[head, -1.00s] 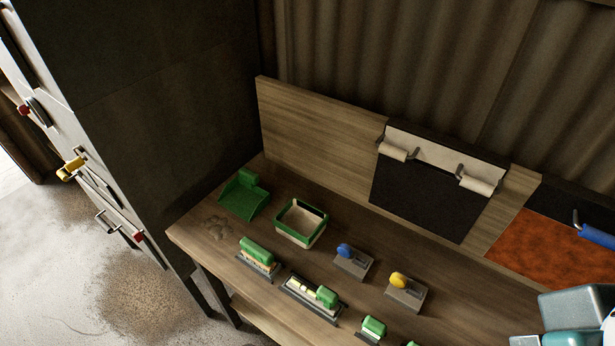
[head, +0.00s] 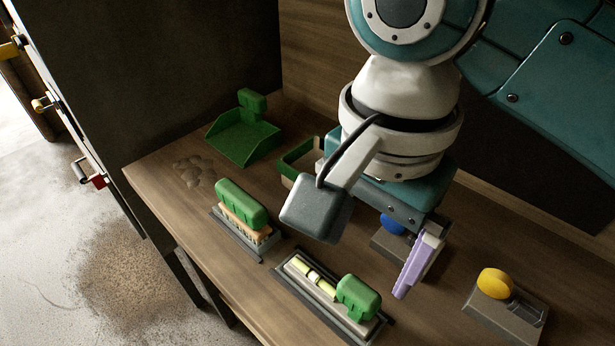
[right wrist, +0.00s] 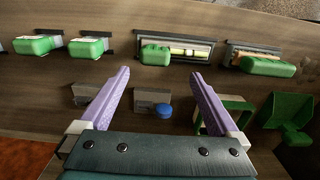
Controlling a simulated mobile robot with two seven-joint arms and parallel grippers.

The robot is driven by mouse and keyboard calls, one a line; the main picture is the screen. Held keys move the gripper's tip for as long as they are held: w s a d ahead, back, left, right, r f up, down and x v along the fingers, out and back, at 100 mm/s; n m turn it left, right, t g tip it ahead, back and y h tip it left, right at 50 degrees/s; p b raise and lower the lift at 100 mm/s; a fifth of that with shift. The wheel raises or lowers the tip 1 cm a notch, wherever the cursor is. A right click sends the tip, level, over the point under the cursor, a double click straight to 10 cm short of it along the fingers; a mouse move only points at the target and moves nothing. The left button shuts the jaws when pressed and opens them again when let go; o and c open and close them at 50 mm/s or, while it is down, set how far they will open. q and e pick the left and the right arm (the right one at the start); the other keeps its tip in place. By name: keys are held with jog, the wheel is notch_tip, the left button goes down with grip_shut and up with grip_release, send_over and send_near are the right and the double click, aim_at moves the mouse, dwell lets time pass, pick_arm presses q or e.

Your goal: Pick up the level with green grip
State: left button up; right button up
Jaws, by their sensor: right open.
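The level with green grip (head: 327,289) lies in a dark tray on the bench, at the bottom middle of the head view. It has a pale body with yellow vials and a green grip (head: 357,297) at its right end. In the right wrist view the level (right wrist: 188,51) lies beyond the fingertips, near the top. My right gripper (right wrist: 161,72) is open and empty, its lilac fingers apart, above the bench and short of the level. In the head view one finger shows clearly. My left gripper is not in view.
A green-handled brush (head: 241,204) sits left of the level. A green dustpan (head: 243,137) and green-rimmed box (head: 297,157) stand behind. Blocks with a blue knob (right wrist: 163,111) and a yellow knob (head: 495,283) are nearby. A dark cabinet (head: 190,75) borders the bench's left end.

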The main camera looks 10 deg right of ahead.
aim_at(361, 290)
jog(key=f, duration=0.3)
jog(key=f+b, duration=0.1)
jog(key=f, duration=0.2)
jog(key=s+f, duration=0.1)
jog(key=f, duration=0.2)
jog(key=shift+d, duration=0.1)
jog(key=shift+r, duration=0.1)
grip_shut()
dwell(0.4)
